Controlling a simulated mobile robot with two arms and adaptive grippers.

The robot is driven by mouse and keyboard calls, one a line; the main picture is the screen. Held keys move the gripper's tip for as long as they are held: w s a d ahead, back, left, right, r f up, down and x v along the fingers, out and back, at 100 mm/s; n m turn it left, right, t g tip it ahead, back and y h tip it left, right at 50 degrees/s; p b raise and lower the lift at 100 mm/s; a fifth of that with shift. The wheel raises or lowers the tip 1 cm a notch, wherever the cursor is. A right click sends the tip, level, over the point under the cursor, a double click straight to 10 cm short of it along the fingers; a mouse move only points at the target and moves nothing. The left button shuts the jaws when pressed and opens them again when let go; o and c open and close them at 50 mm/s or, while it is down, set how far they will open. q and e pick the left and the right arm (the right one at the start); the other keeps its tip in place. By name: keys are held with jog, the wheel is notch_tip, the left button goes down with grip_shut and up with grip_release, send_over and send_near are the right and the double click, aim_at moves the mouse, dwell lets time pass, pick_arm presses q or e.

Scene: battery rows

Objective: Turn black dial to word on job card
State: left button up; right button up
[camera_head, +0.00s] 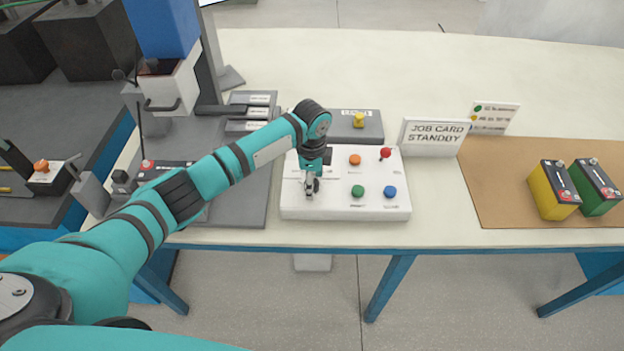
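The white control panel (335,208) lies on the table in front of me. My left gripper (310,190) points down over the panel's left part. The black dial cannot be made out; the gripper and wrist cover that part of the panel. I cannot tell whether the gripper touches anything or how its fingers are set. The white job card (435,137) stands behind the panel to the right and reads "JOB CARD STANDBY". My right gripper is not in view.
The panel also carries an orange button (355,160), a green button (358,191), a blue button (390,192) and a red-knobbed lever (385,154). Behind it is a grey box with a yellow knob (358,120). Yellow (551,190) and green (596,190) batteries stand on a brown mat (490,190).

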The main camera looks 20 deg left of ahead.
pick_arm(q)
jog(key=shift+c, duration=0.2)
jog(key=c, duration=1.1)
jog(key=shift+r+n+p, duration=0.15)
jog(key=shift+n+p, duration=0.45)
jog(key=shift+p, duration=0.2)
jog(key=shift+n+p, duration=1)
jog(key=shift+p, duration=0.15)
jog(key=n+p, duration=0.2)
jog(key=n, duration=0.1)
jog(key=shift+n+p, duration=0.6)
jog(key=shift+n, duration=0.2)
jog(key=shift+w, duration=0.1)
jog(key=o, duration=1.1)
